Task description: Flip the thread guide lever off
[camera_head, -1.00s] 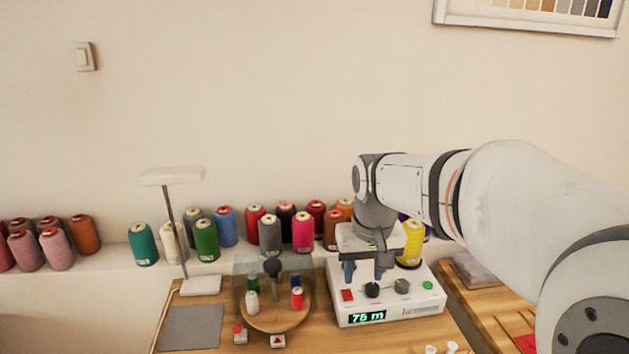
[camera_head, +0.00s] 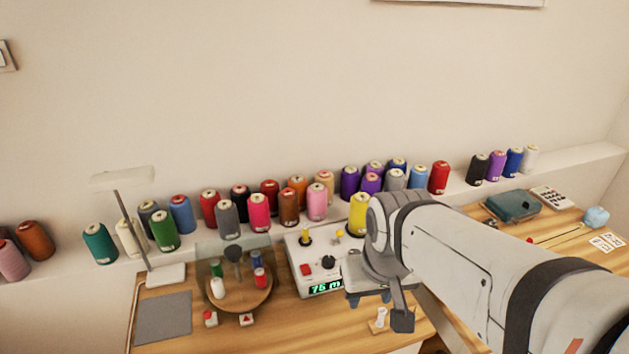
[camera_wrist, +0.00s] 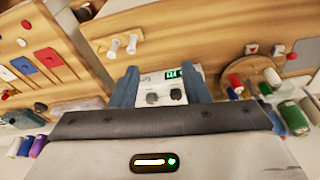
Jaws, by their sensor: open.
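The white winding machine (camera_head: 318,272) stands on the wooden table and shows a green "75 m" display. It has a red button, a black knob (camera_head: 328,262) and a spindle with a yellow top (camera_head: 305,238). I cannot tell which part is the thread guide lever; my arm hides the machine's right side. My gripper (camera_head: 370,299) is open and empty, in front and to the right of the machine, pointing down. In the wrist view, the machine (camera_wrist: 165,86) with two dark knobs (camera_wrist: 165,97) shows between the open fingers, apart from them.
A round wooden stand (camera_head: 240,292) with small spools and a clear shield is left of the machine. Thread cones line the shelf behind. White pegs (camera_wrist: 122,45) are on the table near my gripper. A lamp (camera_head: 165,274) stands at left.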

